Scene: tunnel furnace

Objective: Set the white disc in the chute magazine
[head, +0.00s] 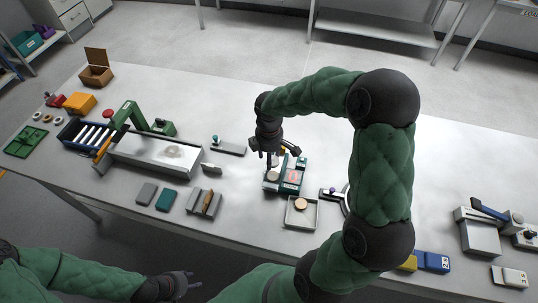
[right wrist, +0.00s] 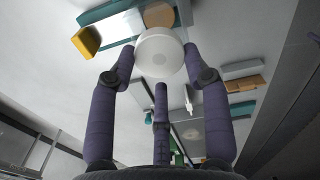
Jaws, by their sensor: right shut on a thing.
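The white disc (right wrist: 160,52) is between the fingers of my right gripper (right wrist: 160,65) in the right wrist view, held clear of the table. In the head view my right gripper (head: 275,154) points down above the teal-framed unit with red markings (head: 291,177), and the disc is hard to make out there. My left gripper (head: 185,283) is low at the near side, away from the table's objects; its fingers look spread and empty. I cannot tell for certain which fixture is the chute magazine.
A shallow square tray (head: 289,222) with a tan disc stands in front of the teal unit. A long grey trough (head: 130,158) with a green arch and a blue rack (head: 66,132) with white bars are at left. Small blocks lie near the front edge. The back right table is clear.

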